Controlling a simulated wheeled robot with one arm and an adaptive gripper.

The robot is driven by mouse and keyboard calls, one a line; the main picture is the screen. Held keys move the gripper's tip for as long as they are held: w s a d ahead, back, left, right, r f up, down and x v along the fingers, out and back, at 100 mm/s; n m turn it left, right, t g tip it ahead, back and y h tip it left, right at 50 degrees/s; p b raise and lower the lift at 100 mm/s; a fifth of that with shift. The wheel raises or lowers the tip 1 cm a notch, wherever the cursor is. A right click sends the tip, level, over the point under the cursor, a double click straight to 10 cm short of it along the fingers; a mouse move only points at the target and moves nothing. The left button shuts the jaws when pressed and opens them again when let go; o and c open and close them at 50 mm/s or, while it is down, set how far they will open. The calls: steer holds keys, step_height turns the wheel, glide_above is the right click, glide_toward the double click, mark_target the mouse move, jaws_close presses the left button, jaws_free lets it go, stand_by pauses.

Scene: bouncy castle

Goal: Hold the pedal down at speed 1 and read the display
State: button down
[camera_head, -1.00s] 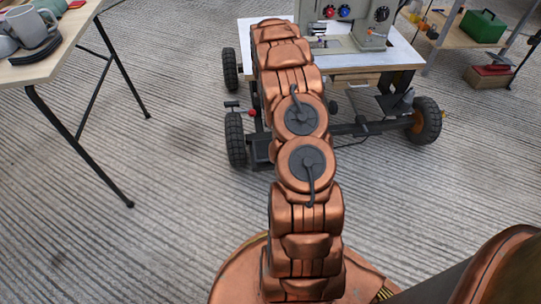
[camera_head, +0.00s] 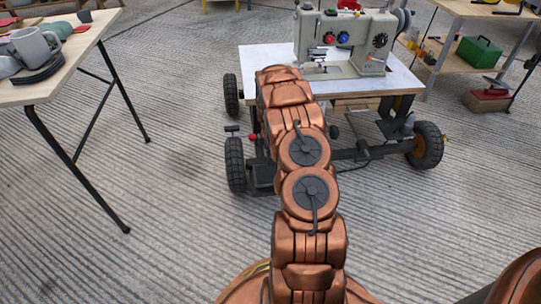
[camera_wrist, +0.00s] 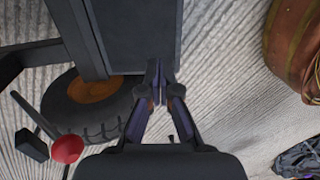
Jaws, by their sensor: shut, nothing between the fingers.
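The sewing machine (camera_head: 345,40), pale grey with a red knob, a blue knob and a black dial, stands on a wheeled table (camera_head: 405,78). No readable display shows. Under the table on the right is a dark slanted plate (camera_head: 393,128) that may be the pedal; I cannot be sure. In the wrist view my gripper (camera_wrist: 158,75) is shut and empty. Its tips overlap the lower edge of a dark flat panel (camera_wrist: 145,35); I cannot tell whether they touch it or whether it is the pedal. In the head view my arm hides the gripper.
A wheel with an orange hub (camera_wrist: 95,100) and a red ball knob (camera_wrist: 67,148) lie left of my gripper. A table with mugs (camera_head: 60,92) stands at the left. Shelves with a green box (camera_head: 480,52) stand at the right. The floor between is clear.

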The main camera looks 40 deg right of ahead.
mark_target(271, 179)
steer(key=f+b, duration=0.1)
steer(key=f, duration=0.1)
steer(key=f+b, duration=0.1)
steer(key=f, duration=0.2)
steer(key=s+f, duration=0.1)
steer(key=f, duration=0.2)
steer(key=shift+a+b, duration=0.35)
steer(key=shift+b, duration=0.05)
